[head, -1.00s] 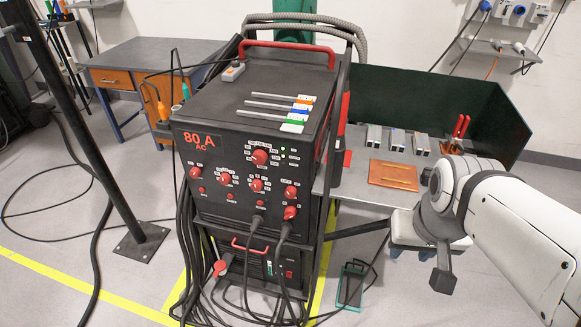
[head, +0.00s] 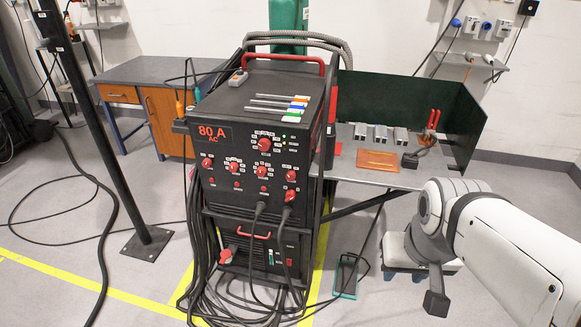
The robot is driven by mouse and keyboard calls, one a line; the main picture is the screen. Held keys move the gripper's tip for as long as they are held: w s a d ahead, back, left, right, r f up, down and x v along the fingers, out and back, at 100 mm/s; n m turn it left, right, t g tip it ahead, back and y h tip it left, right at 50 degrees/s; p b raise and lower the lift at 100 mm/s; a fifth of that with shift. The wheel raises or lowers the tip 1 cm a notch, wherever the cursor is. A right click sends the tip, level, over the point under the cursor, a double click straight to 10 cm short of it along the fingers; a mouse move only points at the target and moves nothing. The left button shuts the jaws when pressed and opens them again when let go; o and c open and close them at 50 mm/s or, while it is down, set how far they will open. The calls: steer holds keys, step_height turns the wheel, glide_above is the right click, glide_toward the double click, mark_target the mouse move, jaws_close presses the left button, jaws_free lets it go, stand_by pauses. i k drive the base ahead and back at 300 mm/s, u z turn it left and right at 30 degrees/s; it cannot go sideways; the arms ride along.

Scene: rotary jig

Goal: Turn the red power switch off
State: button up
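The black welding power source (head: 225,170) stands left of centre with an orange "80 A AC" display and green lights lit. Its front carries several red knobs, including a larger one (head: 264,144) and two at the lower right (head: 290,195). The lower unit has a small red switch (head: 289,262) at its right and a red round part (head: 227,255) at its left. Which one is the power switch, and its position, I cannot tell. My arm is at the right, well apart from the panel. The dark end piece (head: 437,292) hangs down; its fingers cannot be made out.
Cables hang over the front and lie on the floor. A black post (head: 100,140) stands at left. A steel table (head: 350,165) with metal blocks, a copper-coloured plate (head: 378,160) and red-handled pliers (head: 432,120) is behind right. Floor between machine and arm is partly clear.

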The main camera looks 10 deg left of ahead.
mark_target(290, 194)
steer(key=z, duration=0.15)
steer(key=i, duration=0.9)
steer(key=u, duration=0.05)
